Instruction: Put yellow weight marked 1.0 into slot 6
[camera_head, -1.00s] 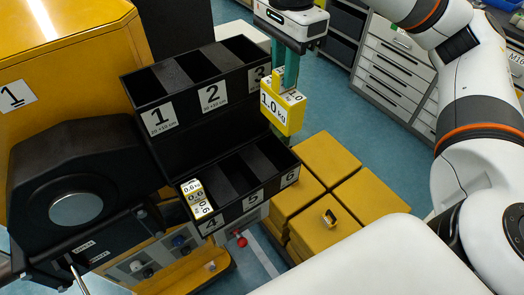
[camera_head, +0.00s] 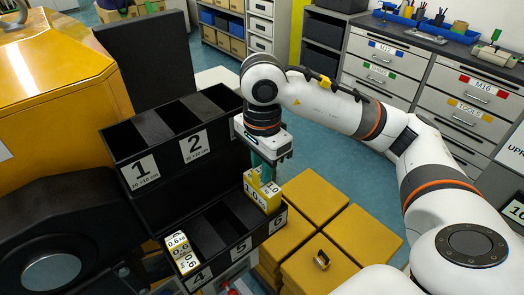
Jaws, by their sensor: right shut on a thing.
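The yellow weight marked 1.0 (camera_head: 262,193) is upright at the opening of slot 6, in the lower row of the black rack. The label 6 (camera_head: 278,220) shows just below it on the front wall. My right gripper (camera_head: 264,172) is shut on the top of the weight, with its teal fingers pointing down. The weight's bottom meets the rack's front rim in the picture, and I cannot tell how deep it sits. My left gripper is not in view.
A yellow and white weight marked 0.6 (camera_head: 181,252) sits in slot 4. Slot 5 (camera_head: 207,234) looks empty. The upper row (camera_head: 150,170) stands behind, close to my right wrist. Yellow boxes (camera_head: 330,240) stand to the right of the rack.

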